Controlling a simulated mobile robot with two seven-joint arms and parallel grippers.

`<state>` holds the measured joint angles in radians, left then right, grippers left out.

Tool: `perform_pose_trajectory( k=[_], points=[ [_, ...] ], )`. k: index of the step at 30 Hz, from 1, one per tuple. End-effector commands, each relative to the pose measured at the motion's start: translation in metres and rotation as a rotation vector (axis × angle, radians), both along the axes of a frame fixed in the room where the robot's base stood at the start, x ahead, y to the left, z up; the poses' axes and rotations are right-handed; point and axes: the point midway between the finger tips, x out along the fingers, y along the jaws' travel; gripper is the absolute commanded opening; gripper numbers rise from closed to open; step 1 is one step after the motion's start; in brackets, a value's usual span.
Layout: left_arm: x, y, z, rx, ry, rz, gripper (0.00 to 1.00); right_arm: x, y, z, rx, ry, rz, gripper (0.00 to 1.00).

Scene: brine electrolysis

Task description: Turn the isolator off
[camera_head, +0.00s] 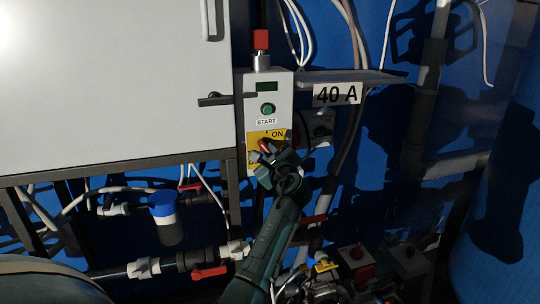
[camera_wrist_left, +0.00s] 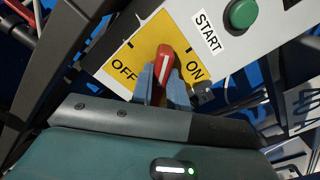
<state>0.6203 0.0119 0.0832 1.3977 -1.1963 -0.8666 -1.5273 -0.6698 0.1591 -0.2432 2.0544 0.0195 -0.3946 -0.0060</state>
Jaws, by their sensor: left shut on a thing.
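The isolator is a red handle (camera_head: 265,146) on a yellow plate (camera_head: 256,135) marked ON, low on a grey control box (camera_head: 251,92). In the left wrist view the red handle (camera_wrist_left: 164,58) has a white line, and its tip points between the OFF and ON marks of the yellow plate (camera_wrist_left: 133,50). My left gripper (camera_head: 268,162) reaches up from below to the handle. In the left wrist view the blue-grey fingers of my left gripper (camera_wrist_left: 162,82) stand on both sides of the handle, shut on it. They hide its lower part. My right gripper is not in view.
A green START button (camera_head: 268,110) sits above the plate, and a red knob (camera_head: 261,40) tops the box. A black rotary switch (camera_head: 320,130) is close on the right, under a 40 A label (camera_head: 337,95). Pipes with red-handled valves (camera_head: 209,272) lie below.

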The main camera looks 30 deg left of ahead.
Motion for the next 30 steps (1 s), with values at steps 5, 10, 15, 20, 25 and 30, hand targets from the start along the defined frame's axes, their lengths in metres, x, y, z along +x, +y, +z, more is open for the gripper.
perform_pose_trajectory(
  k=[5,10,15,20,25,30],
  points=[
    [-0.001,0.001,-0.004,-0.11,-0.129,0.0,0.0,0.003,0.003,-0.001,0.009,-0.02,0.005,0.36],
    [-0.002,0.002,-0.006,-0.214,-0.252,0.0,0.0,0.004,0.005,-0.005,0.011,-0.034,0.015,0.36],
    [-0.003,0.003,-0.008,-0.32,-0.375,0.0,0.0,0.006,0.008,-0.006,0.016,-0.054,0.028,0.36],
    [-0.004,0.003,-0.01,-0.411,-0.481,-0.001,0.0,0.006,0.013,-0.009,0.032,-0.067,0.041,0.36],
    [-0.004,0.004,-0.011,-0.493,-0.579,-0.001,0.0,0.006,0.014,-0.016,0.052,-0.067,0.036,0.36],
    [-0.004,0.004,-0.012,-0.554,-0.649,-0.001,0.0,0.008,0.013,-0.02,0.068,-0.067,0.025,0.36]
  ],
)
